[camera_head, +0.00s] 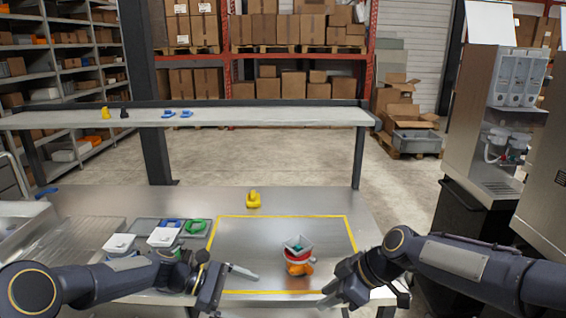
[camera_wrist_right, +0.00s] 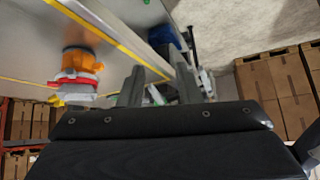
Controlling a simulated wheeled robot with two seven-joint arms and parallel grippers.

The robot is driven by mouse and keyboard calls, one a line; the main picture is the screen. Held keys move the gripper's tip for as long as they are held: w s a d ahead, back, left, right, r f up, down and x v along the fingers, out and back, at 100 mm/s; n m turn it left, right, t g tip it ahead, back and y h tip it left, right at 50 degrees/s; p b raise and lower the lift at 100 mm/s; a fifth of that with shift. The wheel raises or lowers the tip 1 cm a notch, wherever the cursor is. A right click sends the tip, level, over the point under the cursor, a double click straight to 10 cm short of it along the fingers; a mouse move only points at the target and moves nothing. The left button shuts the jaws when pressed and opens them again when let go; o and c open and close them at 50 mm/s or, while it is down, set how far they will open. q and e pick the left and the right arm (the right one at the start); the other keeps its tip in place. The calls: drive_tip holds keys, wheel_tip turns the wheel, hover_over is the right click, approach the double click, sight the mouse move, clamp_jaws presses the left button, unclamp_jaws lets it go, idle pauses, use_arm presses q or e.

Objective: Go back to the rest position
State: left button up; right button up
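My right gripper (camera_head: 330,295) is over the front edge of the table, right of an orange object with a red band and a grey square tray-like top (camera_head: 298,250). In the right wrist view, the fingers of my right gripper (camera_wrist_right: 160,82) stand apart with nothing held between them. The orange and red object shows left of them (camera_wrist_right: 80,62), apart from the fingers. My left gripper (camera_head: 243,274) is low over the front of the table, left of that object. One pale finger shows clearly; its opening cannot be told.
The metal table (camera_head: 295,200) has a yellow-outlined area around the orange object. A yellow item (camera_head: 253,199) stands behind it. A tray (camera_head: 148,226) with blue and green rings and white-lidded containers (camera_head: 120,243) are at left. A raised shelf (camera_head: 250,117) spans the back. Dispensers (camera_head: 497,120) stand right.

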use_arm(q)
drive_tip(key=s+a+r+m+t+y, duration=0.1)
drive_tip(key=s+a+r+m+y, duration=0.25)
drive_tip(key=s, duration=0.55)
drive_tip(key=s+a+r+m+t+y, duration=0.25)
drive_tip(key=s+a+r+m, duration=0.2)
drive_tip(key=s, duration=0.35)
use_arm(e)
drive_tip(key=s+d+r+m+t+h, duration=0.15)
drive_tip(key=s+d+m, duration=0.25)
drive_tip(key=s, duration=0.4)
drive_tip(key=s+d+r+m+h, duration=0.1)
drive_tip(key=s+d+r+m, duration=0.1)
drive_tip(key=s+d+m, duration=0.35)
use_arm(q)
drive_tip(key=s+a+f+m+t+y, duration=0.2)
drive_tip(key=s+m, duration=0.4)
drive_tip(key=s, duration=0.7)
drive_tip(key=shift+a+f+m+y, duration=0.25)
drive_tip(key=shift+a+m+y, duration=0.05)
drive_tip(key=shift+a+y, duration=0.4)
use_arm(e)
drive_tip(key=s+f+m+t+h, duration=0.1)
drive_tip(key=s+f+m, duration=0.2)
drive_tip(key=s, duration=0.9)
drive_tip(key=d+m, duration=0.1)
drive_tip(key=m, duration=0.2)
drive_tip(key=shift+s+f, duration=0.15)
